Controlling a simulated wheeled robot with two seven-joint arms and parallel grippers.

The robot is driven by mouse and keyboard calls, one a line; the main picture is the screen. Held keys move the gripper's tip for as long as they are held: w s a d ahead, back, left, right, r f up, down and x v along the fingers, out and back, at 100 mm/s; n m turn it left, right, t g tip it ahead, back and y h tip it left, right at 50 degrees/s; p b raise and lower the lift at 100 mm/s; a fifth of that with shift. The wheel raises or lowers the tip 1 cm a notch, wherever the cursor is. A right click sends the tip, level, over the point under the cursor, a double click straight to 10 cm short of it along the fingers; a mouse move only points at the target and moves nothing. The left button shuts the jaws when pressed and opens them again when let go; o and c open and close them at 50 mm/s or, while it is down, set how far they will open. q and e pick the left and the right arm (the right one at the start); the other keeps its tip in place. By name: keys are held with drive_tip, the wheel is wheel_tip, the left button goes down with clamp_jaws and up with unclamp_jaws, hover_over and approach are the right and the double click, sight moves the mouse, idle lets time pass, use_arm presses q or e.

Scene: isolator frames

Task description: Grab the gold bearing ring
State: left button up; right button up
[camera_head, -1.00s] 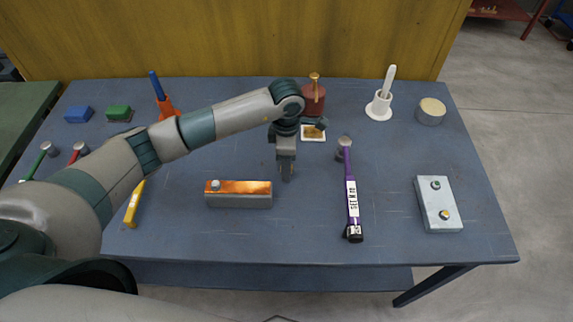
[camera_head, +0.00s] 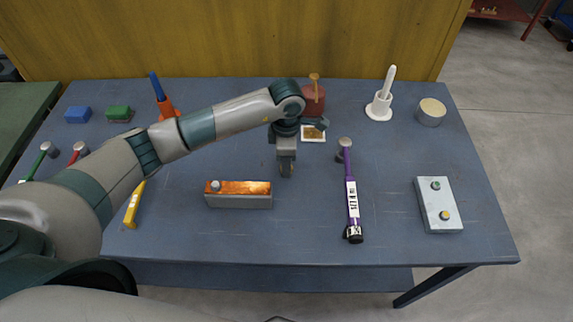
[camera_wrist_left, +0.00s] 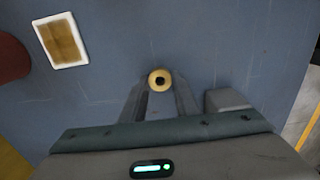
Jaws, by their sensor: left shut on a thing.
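The gold bearing ring (camera_wrist_left: 159,80) shows in the left wrist view as a small gold ring with a dark hole, between the fingertips of my left gripper (camera_wrist_left: 158,88). The fingers are shut on it from both sides. In the head view my left gripper (camera_head: 286,170) points down over the middle of the blue table; the ring is too small to make out clearly there. I cannot tell whether the ring still touches the table. My right gripper is not in view.
The blue table (camera_head: 330,240) holds an orange-topped grey block (camera_head: 239,194) in front of the gripper and a purple-handled hammer (camera_head: 351,195) to its right. A white-framed tile (camera_head: 313,133) and a dark red pot (camera_head: 312,100) stand behind. A grey button box (camera_head: 438,205) lies far right.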

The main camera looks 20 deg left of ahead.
use_arm(q)
drive_tip(key=shift+w+r+b, duration=0.1)
drive_tip(key=shift+r+b, duration=0.25)
drive_tip(key=shift+r, duration=0.1)
drive_tip(key=r+b, duration=0.2)
drive_tip(key=r, duration=0.1)
drive_tip(key=shift+d, duration=0.35)
drive_tip(key=s+d+r+b, duration=0.4)
drive_tip(key=d+r, duration=0.3)
drive_tip(key=d, duration=0.3)
drive_tip(key=shift+s, duration=0.55)
drive_tip(key=shift+w, duration=0.1)
